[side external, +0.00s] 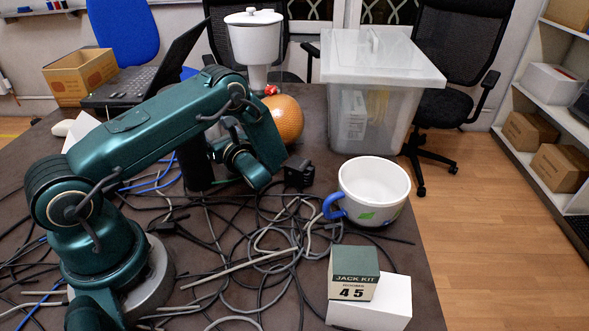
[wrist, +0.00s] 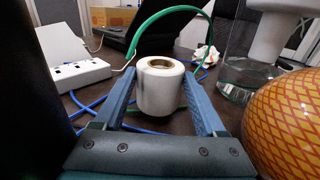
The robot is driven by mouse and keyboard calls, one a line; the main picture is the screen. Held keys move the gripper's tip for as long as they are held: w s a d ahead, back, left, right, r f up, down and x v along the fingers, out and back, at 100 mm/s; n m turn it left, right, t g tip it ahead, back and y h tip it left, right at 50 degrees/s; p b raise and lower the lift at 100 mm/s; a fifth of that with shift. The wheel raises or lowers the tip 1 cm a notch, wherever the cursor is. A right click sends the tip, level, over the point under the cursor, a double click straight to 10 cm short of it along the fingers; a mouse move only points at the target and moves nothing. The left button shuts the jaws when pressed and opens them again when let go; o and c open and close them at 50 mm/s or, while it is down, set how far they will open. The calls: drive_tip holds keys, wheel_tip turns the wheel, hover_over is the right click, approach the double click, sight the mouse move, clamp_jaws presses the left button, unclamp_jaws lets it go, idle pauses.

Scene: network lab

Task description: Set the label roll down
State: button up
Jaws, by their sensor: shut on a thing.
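The label roll (wrist: 160,92) is a white upright cylinder with a brownish core ring at its top, seen in the wrist view. My gripper (wrist: 160,80) is shut on it, with one blue finger on each side. The roll is upright, close to the dark tabletop; I cannot tell whether its base touches. In the side external view my arm's links hide the roll and the fingers.
An orange patterned ball (wrist: 288,122) sits close right of my gripper. A white power strip (wrist: 72,74) lies to the left, with blue cables around. In the side view, tangled cables (side external: 262,240), a mug (side external: 372,192) and a clear bin (side external: 372,100) crowd the table.

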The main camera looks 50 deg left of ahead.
drive_tip(key=shift+f, duration=0.7)
drive_tip(key=shift+f, duration=0.2)
drive_tip(key=o, duration=1.5)
drive_tip(key=d, duration=0.7)
drive_tip(key=shift+s+d+r, duration=0.25)
drive_tip(key=shift+d+r, duration=0.1)
wheel_tip(320, 180, up, 7)
drive_tip(key=shift+a+r, duration=0.1)
drive_tip(key=shift+r, duration=0.05)
